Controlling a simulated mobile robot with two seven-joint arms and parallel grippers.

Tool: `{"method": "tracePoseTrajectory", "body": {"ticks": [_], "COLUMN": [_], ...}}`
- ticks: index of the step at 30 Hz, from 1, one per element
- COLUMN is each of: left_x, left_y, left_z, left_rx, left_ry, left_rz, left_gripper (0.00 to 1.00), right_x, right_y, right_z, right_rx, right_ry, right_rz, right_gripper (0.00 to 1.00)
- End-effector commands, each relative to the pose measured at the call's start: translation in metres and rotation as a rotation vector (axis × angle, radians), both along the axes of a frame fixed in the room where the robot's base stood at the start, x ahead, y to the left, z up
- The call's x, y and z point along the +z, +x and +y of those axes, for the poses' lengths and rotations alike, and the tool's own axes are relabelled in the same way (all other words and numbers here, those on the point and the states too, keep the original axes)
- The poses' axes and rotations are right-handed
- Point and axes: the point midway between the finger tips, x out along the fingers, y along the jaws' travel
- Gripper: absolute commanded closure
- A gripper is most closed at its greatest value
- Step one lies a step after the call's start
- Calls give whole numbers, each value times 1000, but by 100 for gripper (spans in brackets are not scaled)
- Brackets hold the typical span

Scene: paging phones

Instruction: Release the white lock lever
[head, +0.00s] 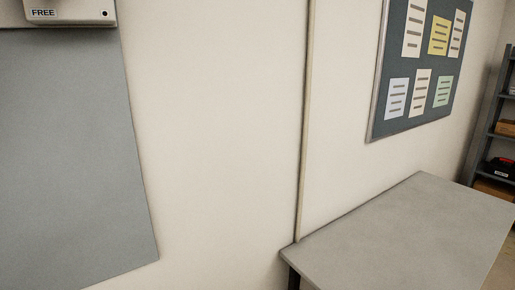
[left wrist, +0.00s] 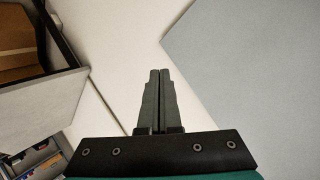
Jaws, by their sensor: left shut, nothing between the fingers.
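The lower edge of a white box marked FREE (head: 70,12) shows at the top left of the head view, above a grey wall panel (head: 70,150). The rest of the box is cut off by the frame, and I see no white lock lever in either view. My left gripper (left wrist: 159,72) shows in the left wrist view, shut and empty, its two dark fingers together. It faces the pale wall, with the grey panel (left wrist: 255,75) to its right in that view. Neither gripper is in the head view.
A grey table (head: 410,235) stands at the lower right against the wall. A vertical conduit (head: 305,120) runs down the wall to it. A notice board (head: 400,112) with several papers hangs above. A dark shelf (head: 489,130) with boxes stands at the far right.

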Motion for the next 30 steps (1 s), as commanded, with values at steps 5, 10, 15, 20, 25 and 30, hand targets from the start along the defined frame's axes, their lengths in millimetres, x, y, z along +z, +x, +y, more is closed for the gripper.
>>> {"method": "tracePoseTrajectory", "body": {"ticks": [5,10,15,20,25,30], "left_x": [-67,-97,-122,-169,-228,-303], "left_y": [-81,-147,-189,-181,-179,-185], "left_z": [-42,-76,-98,-98,-99,-99], "left_rx": [71,116,141,142,143,144], "left_ry": [-194,-317,-384,-377,-372,-367], "left_rz": [327,568,732,744,766,794], "left_gripper": [100,100,100,100,100,100], "right_x": [0,0,-4,-15,-28,-45], "right_y": [0,0,1,1,1,1], "right_z": [0,0,0,0,0,0], "right_rx": [0,0,0,0,-1,-1], "right_ry": [0,0,-1,-1,0,1], "right_rz": [0,0,-2,-2,-2,-3], "right_gripper": [100,100,100,100,100,100]}}
